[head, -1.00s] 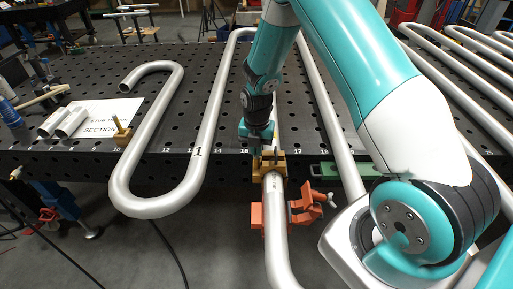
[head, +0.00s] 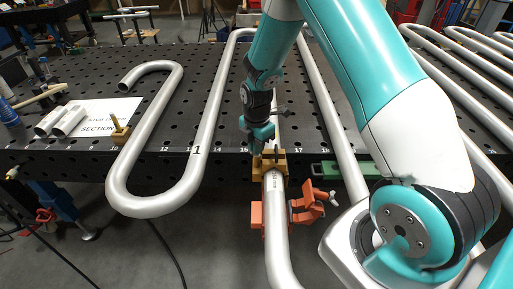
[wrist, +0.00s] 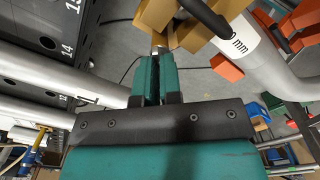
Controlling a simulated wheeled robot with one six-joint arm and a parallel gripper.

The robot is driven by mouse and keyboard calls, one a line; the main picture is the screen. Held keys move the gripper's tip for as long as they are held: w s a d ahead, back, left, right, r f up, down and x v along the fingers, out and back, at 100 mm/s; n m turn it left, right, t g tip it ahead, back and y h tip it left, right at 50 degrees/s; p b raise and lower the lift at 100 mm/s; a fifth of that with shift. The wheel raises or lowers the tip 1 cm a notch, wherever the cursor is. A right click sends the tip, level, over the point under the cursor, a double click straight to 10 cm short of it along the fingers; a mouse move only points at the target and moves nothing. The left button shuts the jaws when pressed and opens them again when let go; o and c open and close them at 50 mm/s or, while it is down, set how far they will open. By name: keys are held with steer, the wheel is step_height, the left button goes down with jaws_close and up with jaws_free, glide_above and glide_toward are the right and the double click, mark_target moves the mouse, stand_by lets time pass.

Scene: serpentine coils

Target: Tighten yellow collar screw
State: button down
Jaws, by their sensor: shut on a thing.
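The yellow collar (head: 270,164) sits around the grey pipe at the table's front edge, and it also shows in the wrist view (wrist: 157,15). My gripper (head: 256,150) is directly above the collar's left part, pointing down. In the wrist view my gripper's two teal fingers (wrist: 157,52) are close together, with their tips at a small metal collar screw (wrist: 160,42) beside the collar. The fingers are shut on the screw and mostly hide it.
An orange clamp (head: 305,208) stands beside the pipe below the collar. Another small yellow block with a pin (head: 121,133) is at the table edge on the left. The perforated black table (head: 90,92) carries serpentine pipes (head: 205,110). A green handle (head: 322,171) is right of the collar.

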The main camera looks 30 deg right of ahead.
steer(key=m, duration=0.3)
steer(key=shift+m+b, duration=0.4)
steer(key=m, duration=0.3)
steer(key=shift+m+b, duration=0.3)
steer(key=shift+b, duration=0.05)
steer(key=m+b, duration=0.1)
steer(key=m, duration=0.5)
steer(key=shift+w+r, duration=0.1)
steer(key=m, duration=0.6)
steer(key=shift+m, duration=0.3)
steer(key=m+b, duration=0.1)
steer(key=m, duration=0.4)
steer(key=shift+r, duration=0.1)
steer(key=shift+m, duration=0.3)
steer(key=c, duration=1.3)
jaws_free()
